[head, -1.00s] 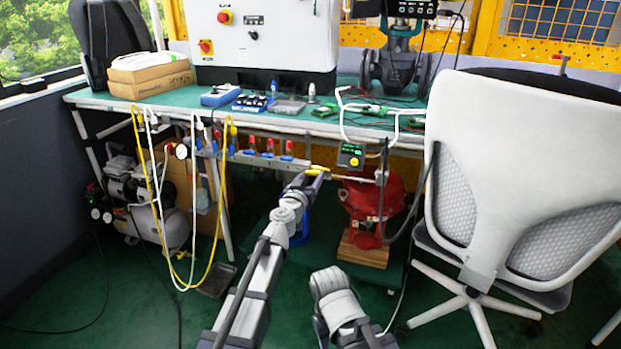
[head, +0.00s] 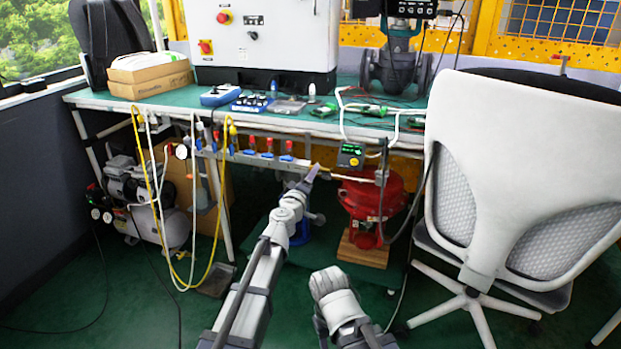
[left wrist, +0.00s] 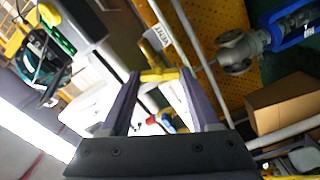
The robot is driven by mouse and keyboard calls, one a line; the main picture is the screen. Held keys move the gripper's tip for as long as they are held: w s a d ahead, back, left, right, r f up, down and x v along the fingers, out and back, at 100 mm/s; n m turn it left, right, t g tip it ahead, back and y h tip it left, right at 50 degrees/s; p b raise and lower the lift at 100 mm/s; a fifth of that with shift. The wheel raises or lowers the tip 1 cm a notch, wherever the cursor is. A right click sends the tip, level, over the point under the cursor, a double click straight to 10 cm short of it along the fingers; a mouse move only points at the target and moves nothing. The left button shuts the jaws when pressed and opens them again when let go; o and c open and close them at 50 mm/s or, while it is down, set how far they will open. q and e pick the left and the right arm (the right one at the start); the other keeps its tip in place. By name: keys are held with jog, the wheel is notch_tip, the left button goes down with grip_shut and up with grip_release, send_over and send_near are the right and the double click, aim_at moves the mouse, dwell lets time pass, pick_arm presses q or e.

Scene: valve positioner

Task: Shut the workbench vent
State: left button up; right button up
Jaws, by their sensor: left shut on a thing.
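The vent's yellow handle (left wrist: 160,75) lies crosswise between the fingers of my left gripper (left wrist: 162,88) in the left wrist view. A tag lettered VENT (left wrist: 162,34) hangs just beyond it. In the head view my left gripper (head: 313,172) is at the pipe under the workbench's front edge, left of the red actuator (head: 373,205). It is shut on the handle, whose yellow is mostly hidden there.
Yellow and white hoses (head: 228,180) hang farther left. A white office chair (head: 510,160) stands at the right.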

pick_arm(q)
jog(key=n, duration=0.5)
jog(key=shift+n, duration=0.3)
dwell(0.5)
jog(key=o, duration=1.4)
jog(key=shift+c, duration=0.2)
jog(key=shift+s, duration=0.1)
jog(key=v, duration=0.7)
jog(key=shift+s+a, duration=0.15)
jog(key=shift+s, duration=0.15)
